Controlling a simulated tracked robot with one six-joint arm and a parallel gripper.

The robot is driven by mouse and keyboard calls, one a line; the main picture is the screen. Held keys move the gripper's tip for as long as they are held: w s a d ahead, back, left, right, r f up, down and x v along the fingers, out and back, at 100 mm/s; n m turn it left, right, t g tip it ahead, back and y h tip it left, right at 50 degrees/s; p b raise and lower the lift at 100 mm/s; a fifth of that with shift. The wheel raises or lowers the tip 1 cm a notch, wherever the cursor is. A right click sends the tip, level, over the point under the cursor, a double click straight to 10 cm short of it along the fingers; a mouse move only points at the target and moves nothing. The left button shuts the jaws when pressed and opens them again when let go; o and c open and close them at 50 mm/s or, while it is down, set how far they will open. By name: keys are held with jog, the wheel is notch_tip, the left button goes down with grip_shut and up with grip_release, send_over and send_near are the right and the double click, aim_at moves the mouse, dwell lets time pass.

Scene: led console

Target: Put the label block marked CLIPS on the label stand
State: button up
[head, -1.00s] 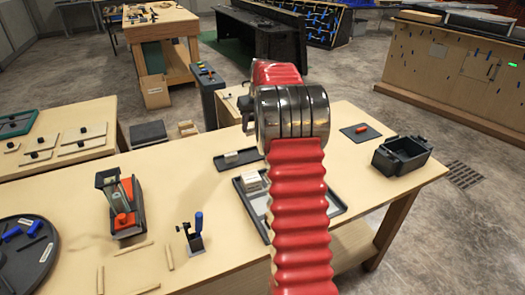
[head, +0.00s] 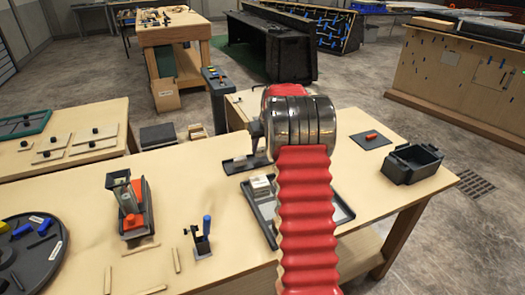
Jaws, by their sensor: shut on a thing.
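My gripper (head: 259,146) shows partly at the left of my arm's dark metal wrist, low over the far side of the table. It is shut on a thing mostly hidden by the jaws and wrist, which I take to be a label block. Just beside and below it is a small dark tray-like stand (head: 232,168) with a pale block (head: 239,160) on it. White label blocks (head: 260,184) sit in a grey tray (head: 343,213), partly behind my arm. No lettering is readable, so I cannot tell which block says CLIPS.
A red-and-black device (head: 132,208), a small clamp with a blue handle (head: 203,238) and a round dark tray (head: 30,258) lie at the left. The table between is mostly clear.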

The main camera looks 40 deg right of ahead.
jog(key=shift+f, duration=1)
jog(key=o, duration=1.1)
jog(key=v, duration=1.2)
jog(key=shift+a, duration=0.1)
